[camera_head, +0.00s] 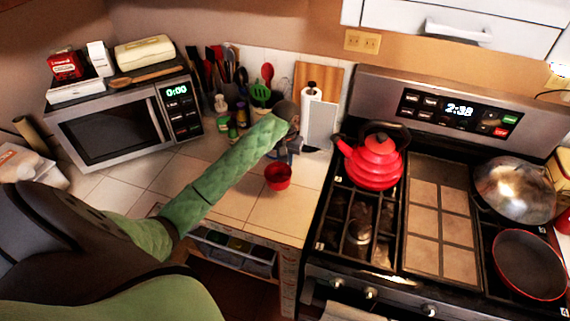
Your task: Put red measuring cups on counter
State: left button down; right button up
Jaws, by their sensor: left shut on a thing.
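A red measuring cup (278,177) is on or just above the white tiled counter (225,195), left of the stove. My left arm reaches in from the left, and my left gripper (287,158) is directly above and behind the cup, shut on it. The fingers are small and partly hidden by the arm, so the exact grip on the cup is hard to see. I cannot tell whether the cup touches the tiles. My right gripper is not in view.
A red kettle (372,163) stands on the stove just right of the counter. A microwave (115,122), several utensils and a paper towel roll (311,105) line the back. An open drawer (233,250) is below the counter edge. Tiles around the cup are clear.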

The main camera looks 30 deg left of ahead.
aim_at(285, 165)
pick_arm(q)
notch_tip(285, 165, down, 3)
jog(key=shift+f+p, duration=0.15)
jog(key=shift+p, duration=1.05)
jog(key=shift+f, duration=0.45)
jog(key=shift+w, duration=0.1)
jog(key=shift+f, duration=0.1)
jog(key=c, duration=1.2)
grip_release()
jog(key=shift+o, duration=0.2)
